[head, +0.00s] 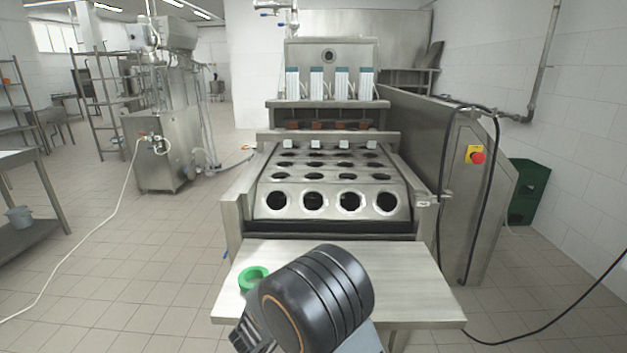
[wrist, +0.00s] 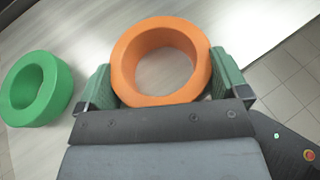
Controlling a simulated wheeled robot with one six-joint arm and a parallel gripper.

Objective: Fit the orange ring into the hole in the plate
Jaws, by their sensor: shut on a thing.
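The orange ring (wrist: 119,78) is in the wrist view, between the two green-padded fingers of my gripper (wrist: 163,82). The fingers are shut on its outer sides, and its open middle shows the pale table top beneath. In the head view my dark arm covers the ring. The plate (head: 331,201) is the metal front of the machine, with a row of large round holes, such as this dark hole (head: 313,202), and smaller rows behind. My gripper (head: 245,336) is low over the near part of the table, in front of the plate and apart from it.
A green ring (head: 243,282) lies on the pale table (head: 420,290), left of my arm; it also shows in the wrist view (wrist: 62,84). The table's right side is clear. A machine side panel with a red button (head: 477,157) stands at the right.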

